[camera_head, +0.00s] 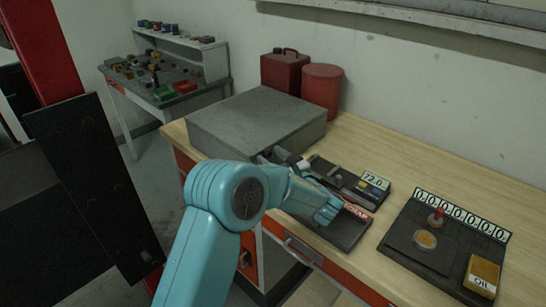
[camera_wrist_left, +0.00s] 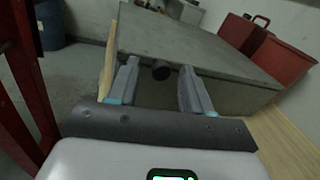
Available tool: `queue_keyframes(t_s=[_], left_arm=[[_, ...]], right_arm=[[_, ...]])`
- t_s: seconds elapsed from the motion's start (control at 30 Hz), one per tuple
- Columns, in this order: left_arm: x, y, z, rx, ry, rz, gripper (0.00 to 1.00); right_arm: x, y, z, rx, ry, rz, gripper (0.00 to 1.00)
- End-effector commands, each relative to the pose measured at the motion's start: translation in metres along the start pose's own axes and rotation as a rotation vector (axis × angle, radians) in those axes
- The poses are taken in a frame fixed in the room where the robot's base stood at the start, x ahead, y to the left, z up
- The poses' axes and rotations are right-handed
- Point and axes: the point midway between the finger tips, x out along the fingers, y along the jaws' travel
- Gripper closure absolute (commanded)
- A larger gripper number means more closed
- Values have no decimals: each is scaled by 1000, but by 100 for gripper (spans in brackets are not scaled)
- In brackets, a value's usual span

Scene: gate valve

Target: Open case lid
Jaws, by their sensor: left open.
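The case (camera_head: 257,112) is a flat grey metal box on the wooden workbench, with its lid shut. It also shows in the left wrist view (camera_wrist_left: 190,48). A short dark round knob (camera_wrist_left: 161,71) sticks out from its front face near the top edge. My left gripper (camera_head: 275,157) is at the near side of the case. In the left wrist view my left gripper (camera_wrist_left: 158,80) is open, with one finger on either side of the knob. The gap between the fingers and knob is visible, with no grip on it. My right gripper is in neither view.
A red can (camera_head: 284,73) and a red drum (camera_head: 321,90) stand behind the case. Dark trays (camera_head: 350,180) with a "72.0" label lie right of it. A counter panel (camera_head: 440,245) with an oil box (camera_head: 483,274) is further right. A red post (camera_head: 52,50) stands left.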

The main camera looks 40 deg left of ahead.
Motion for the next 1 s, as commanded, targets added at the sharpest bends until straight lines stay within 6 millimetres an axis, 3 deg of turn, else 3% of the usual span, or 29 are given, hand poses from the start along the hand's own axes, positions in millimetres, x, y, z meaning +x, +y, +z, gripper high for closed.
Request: queue_keyframes(t_s=[0.17, 0.27, 0.33, 0.67, 0.87, 1.0], left_arm=[[0, 0, -1, 1, 0, 0, 51], [0, 0, -1, 1, 0, 0, 77], [0, 0, -1, 1, 0, 0, 99], [0, -2, 13, 23, 4, 1, 100], [0, -12, 52, 113, 26, 3, 100], [2, -24, 88, 212, 49, 6, 100]], right_arm=[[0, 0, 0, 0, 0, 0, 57], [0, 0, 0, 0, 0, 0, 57], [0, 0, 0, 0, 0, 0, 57], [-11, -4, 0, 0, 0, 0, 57], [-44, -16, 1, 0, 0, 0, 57], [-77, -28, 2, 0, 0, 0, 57]])
